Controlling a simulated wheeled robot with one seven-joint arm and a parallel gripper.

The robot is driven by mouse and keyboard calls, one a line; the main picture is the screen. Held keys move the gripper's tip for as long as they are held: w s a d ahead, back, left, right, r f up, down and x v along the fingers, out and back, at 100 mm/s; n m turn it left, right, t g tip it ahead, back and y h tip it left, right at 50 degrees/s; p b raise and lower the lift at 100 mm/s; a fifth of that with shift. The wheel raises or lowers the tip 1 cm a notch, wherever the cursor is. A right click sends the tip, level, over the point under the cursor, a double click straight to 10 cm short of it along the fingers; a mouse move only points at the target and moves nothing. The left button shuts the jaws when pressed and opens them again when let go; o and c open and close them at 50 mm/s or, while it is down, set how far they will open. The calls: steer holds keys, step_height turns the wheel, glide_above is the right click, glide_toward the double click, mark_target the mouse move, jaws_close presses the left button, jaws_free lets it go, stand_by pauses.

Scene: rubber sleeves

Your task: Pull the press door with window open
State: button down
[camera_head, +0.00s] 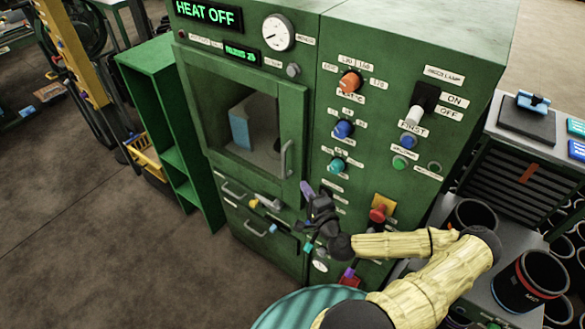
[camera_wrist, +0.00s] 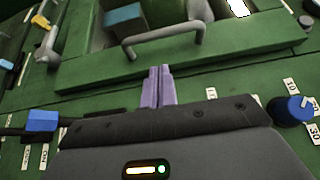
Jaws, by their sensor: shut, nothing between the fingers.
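The press door with window (camera_head: 245,110) is a green framed panel on the upper left of the green press, and it looks closed. Its grey bar handle (camera_head: 284,160) is upright near the lower right of the frame. In the wrist view the handle (camera_wrist: 163,37) lies across the upper middle, with the green door frame (camera_wrist: 225,58) around it. My gripper (camera_head: 306,187) is just below and right of the handle. In the wrist view its purple fingers (camera_wrist: 158,86) are together, empty, pointing at the handle and apart from it.
Coloured knobs (camera_head: 350,81) and a lever (camera_head: 415,113) are on the panel to the right. A lower drawer handle (camera_head: 245,228) and small yellow and blue levers (camera_head: 265,202) sit below the door. An open green shelf (camera_head: 165,120) stands to the left, with clear floor (camera_head: 90,240) in front.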

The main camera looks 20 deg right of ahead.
steer(key=p, duration=0.4)
glide_toward(292, 168)
steer(key=w+a+r, duration=0.2)
steer(key=w+r, duration=0.3)
steer(key=shift+w+d+f+p, duration=0.25)
steer(key=shift+w+f+p, duration=0.1)
steer(key=shift+w, duration=0.2)
steer(key=shift+w+a, duration=0.1)
